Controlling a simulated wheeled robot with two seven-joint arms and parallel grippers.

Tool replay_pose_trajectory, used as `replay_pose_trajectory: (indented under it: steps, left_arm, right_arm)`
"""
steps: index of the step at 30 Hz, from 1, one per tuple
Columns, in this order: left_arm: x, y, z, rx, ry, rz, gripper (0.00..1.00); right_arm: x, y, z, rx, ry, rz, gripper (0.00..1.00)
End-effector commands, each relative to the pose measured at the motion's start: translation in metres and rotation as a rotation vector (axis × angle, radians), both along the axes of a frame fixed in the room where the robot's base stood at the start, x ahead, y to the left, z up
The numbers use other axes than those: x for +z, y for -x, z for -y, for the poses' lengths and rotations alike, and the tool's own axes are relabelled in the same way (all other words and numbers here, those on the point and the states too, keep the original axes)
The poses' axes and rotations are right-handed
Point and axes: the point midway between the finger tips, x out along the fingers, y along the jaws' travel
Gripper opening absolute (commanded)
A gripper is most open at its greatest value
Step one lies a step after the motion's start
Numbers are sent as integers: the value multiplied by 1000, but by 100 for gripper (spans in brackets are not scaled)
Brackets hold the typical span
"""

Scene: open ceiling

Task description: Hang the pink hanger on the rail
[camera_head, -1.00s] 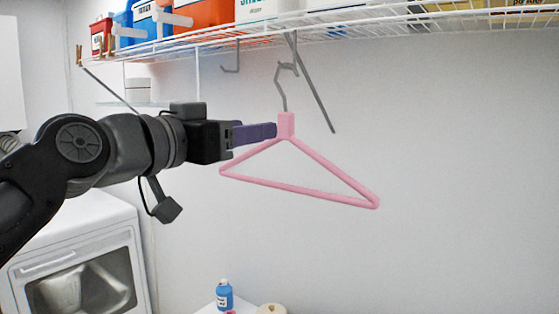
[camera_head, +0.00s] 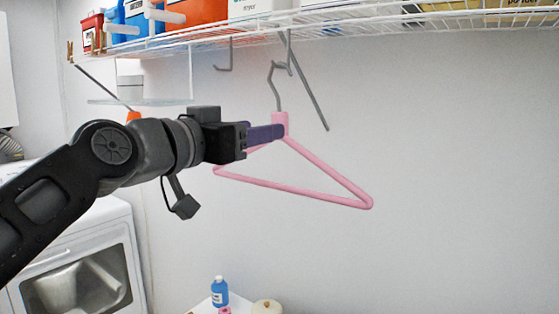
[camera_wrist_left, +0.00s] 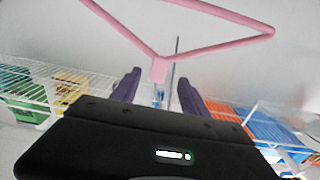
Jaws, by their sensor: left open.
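My right gripper is not in view.
The white wire shelf (camera_head: 370,22) carries boxes and bottles above the hanger. A grey hooked bracket (camera_head: 223,68) and a slanted grey bar (camera_head: 309,92) hang beneath it. A white washer (camera_head: 80,250) stands lower left, and a blue bottle (camera_head: 219,291) at the bottom. The right wall is clear.

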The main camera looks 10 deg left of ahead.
Motion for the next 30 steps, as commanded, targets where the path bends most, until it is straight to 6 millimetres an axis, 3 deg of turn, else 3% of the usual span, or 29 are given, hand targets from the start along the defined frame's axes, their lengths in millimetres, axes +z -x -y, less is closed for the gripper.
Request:
replay_pose_trajectory:
  steps: [3,9,28,30]
  left_arm:
    - [2,-16,9,-2,0,-4,53]
    - [0,-38,17,-1,0,-2,53]
    - [-2,-40,18,0,0,0,53]
    - [-2,-40,18,0,0,0,47]
  right_arm:
    - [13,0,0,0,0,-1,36]
    - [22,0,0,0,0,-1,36]
    - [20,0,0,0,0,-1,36]
    - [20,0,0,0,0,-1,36]
